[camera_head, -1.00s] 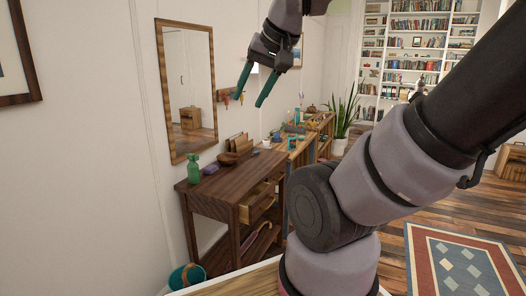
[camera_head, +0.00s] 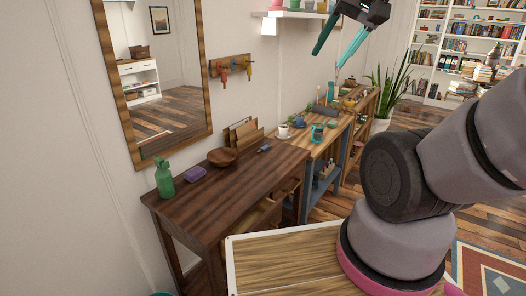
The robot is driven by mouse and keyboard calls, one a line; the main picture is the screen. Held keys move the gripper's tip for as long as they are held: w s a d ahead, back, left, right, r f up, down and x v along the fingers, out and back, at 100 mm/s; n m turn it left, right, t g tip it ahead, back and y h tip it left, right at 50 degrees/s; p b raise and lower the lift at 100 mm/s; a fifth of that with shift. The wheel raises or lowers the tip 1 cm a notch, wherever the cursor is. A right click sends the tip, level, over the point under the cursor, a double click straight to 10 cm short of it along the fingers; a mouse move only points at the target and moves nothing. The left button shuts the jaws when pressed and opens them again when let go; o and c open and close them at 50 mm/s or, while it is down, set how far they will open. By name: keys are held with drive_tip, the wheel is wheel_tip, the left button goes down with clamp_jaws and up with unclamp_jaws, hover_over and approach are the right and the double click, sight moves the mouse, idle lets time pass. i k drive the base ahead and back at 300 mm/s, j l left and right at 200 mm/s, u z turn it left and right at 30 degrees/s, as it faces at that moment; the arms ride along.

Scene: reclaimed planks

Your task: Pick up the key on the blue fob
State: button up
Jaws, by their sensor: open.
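A wooden key rack (camera_head: 229,66) hangs on the wall right of the mirror. Several small coloured things hang from it, among them a reddish one (camera_head: 223,73) and a yellow one (camera_head: 249,70). A small bluish thing (camera_head: 264,148) lies on the dark wooden table near its back right. I cannot tell which of these, if any, is the key on the blue fob. My gripper (camera_head: 330,57) is open and empty, its teal fingers pointing down, high up and right of the rack in the picture.
The dark table (camera_head: 225,196) bears a green bottle (camera_head: 164,178), a purple block (camera_head: 195,174), a wooden bowl (camera_head: 222,157) and a letter holder (camera_head: 243,134). A lighter table (camera_head: 325,150) with cups stands behind. A white shelf (camera_head: 296,14) juts from the wall near my gripper.

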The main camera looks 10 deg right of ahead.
sight(265, 147)
drive_tip(key=l+u, duration=0.1)
drive_tip(key=l, duration=0.55)
drive_tip(key=k+l+u, duration=0.1)
drive_tip(key=l, duration=0.55)
drive_tip(key=i+l+u, duration=0.1)
drive_tip(key=l, duration=0.25)
drive_tip(key=i+l+u, duration=0.15)
drive_tip(key=l, duration=0.25)
drive_tip(key=i+l+u, duration=0.1)
drive_tip(key=l, duration=0.3)
drive_tip(key=i+l+u, duration=0.1)
drive_tip(key=l, duration=0.3)
drive_tip(key=i+l+u, duration=0.15)
drive_tip(key=i, duration=0.35)
drive_tip(key=i+l+u, duration=0.15)
drive_tip(key=i+l, duration=0.3)
drive_tip(key=i, duration=0.05)
